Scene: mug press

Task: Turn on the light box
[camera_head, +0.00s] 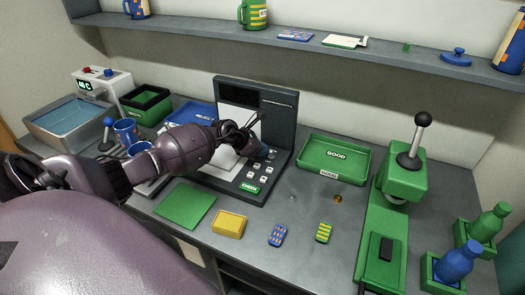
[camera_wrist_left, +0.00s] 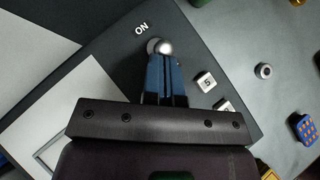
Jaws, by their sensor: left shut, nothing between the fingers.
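The light box (camera_head: 283,165) is a dark grey unit with an upright back panel, a white panel, several small numbered buttons and a green CHECK label, in the middle of the bench. My left arm reaches across it from the left. My left gripper (camera_head: 266,153) is shut and empty at the box's right side. In the left wrist view, the blue fingers of my left gripper (camera_wrist_left: 165,62) point at a round silver switch knob (camera_wrist_left: 160,47) below the word ON. The fingertips are right at the knob; I cannot tell whether they touch it. My right gripper is not in view.
A green GOOD tray (camera_head: 334,175) stands right of the box, and a green lever press (camera_head: 402,180) beyond it. A green mat (camera_head: 185,205), a yellow box (camera_head: 229,224) and two small patterned pieces lie in front. Blue cups (camera_head: 126,132) stand left. A shelf (camera_head: 330,50) runs above.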

